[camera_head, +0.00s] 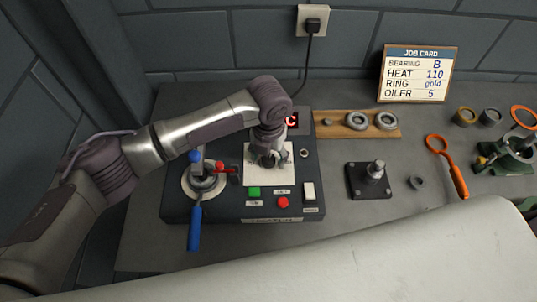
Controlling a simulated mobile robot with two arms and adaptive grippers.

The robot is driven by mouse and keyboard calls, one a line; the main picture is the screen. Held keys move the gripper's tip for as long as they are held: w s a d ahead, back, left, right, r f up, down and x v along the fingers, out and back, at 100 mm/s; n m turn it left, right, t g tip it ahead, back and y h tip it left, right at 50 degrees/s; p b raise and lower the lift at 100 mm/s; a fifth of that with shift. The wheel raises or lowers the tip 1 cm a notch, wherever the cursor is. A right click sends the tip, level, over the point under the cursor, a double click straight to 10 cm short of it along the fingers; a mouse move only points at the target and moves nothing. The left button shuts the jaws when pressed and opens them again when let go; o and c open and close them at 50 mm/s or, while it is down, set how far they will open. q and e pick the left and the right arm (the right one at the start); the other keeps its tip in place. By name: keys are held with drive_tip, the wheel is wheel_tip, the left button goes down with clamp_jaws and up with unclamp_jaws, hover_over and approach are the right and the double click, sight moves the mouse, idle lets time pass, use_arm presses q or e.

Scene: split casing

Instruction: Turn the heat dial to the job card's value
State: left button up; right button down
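The job card (419,76) stands at the back right and reads bearing B, heat 110, ring gold, oiler 5. The heater box (232,208) is dark, with a pale square plate (283,174) on its top. My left gripper (268,160) points down over this plate, and its fingers are small and dark. The heat dial is not clearly visible; the gripper covers the middle of the plate. I cannot tell whether the fingers are open or touch anything. A red display (291,120) shows a "C"; my arm hides the rest. My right gripper is not in view.
On the heater are a blue-handled lever (195,228), a green button (254,191), a red button (283,202) and a white switch (309,191). To the right are a wooden ring board (330,130), a dark post stand (368,187) and an orange-handled tool (459,181).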

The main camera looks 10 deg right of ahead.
sight(269, 159)
use_arm(q)
wheel_tip(269, 159, up, 12)
idle(0.6)
idle(0.5)
